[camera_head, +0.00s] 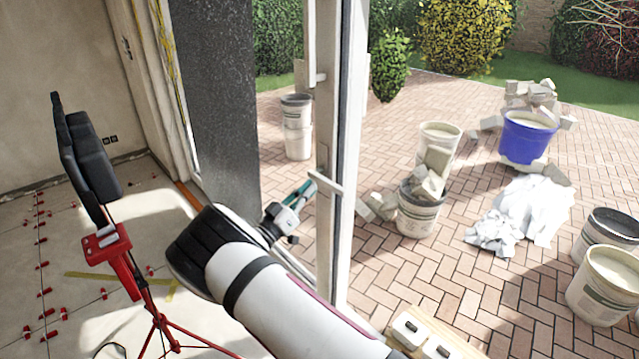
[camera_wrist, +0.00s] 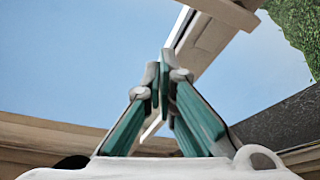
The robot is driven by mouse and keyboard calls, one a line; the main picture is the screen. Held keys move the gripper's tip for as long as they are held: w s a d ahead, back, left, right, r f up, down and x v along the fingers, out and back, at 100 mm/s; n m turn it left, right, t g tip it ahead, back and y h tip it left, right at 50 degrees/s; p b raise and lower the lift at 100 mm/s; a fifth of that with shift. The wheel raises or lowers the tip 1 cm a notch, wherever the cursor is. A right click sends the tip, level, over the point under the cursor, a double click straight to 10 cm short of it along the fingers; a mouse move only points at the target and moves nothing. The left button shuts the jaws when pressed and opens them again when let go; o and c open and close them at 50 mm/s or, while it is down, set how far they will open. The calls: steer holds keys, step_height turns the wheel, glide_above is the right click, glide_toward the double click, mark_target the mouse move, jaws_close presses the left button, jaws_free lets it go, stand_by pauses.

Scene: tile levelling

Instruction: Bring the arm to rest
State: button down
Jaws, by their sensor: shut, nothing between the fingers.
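My gripper shows in the wrist view (camera_wrist: 160,70) with its two green and grey fingers meeting at the tips. It is shut and holds nothing. In the head view my gripper (camera_head: 306,190) is small and partly hidden behind my white arm, close to the white door frame (camera_head: 335,185). I cannot tell whether it touches the frame. The wrist view looks up past the fingers at blue sky and a pale frame beam (camera_wrist: 215,40).
A black and red tripod device (camera_head: 105,245) stands left on the tiled floor among several red clips. Outside on brick paving are several buckets, a blue tub (camera_head: 527,138), rubble and a crumpled white sheet (camera_head: 522,212). A dark grey wall edge (camera_head: 222,100) stands behind my arm.

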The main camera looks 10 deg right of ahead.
steer(key=shift+s+a+f, duration=0.25)
steer(key=shift+s+a, duration=0.15)
steer(key=shift+a, duration=0.15)
steer(key=s+d+r+m+g+y, duration=0.1)
steer(key=s+d+r+g+y, duration=0.1)
steer(key=s+d+r+g, duration=0.7)
steer(key=s+d+r+m+g+y, duration=0.1)
steer(key=s+d+r+g+y, duration=0.2)
steer(key=s+d+r+g, duration=0.55)
steer(key=s+a+r+n+t+y, duration=0.1)
steer(key=s+r+n+t+y, duration=0.1)
steer(key=s, duration=1.1)
steer(key=s+a+r+n+t+y, duration=0.1)
steer(key=s+n+t+y, duration=0.4)
steer(key=s, duration=0.8)
steer(key=r+t+y, duration=0.1)
steer(key=y, duration=0.2)
steer(key=shift+a+r+y, duration=0.35)
steer(key=shift+y, duration=0.05)
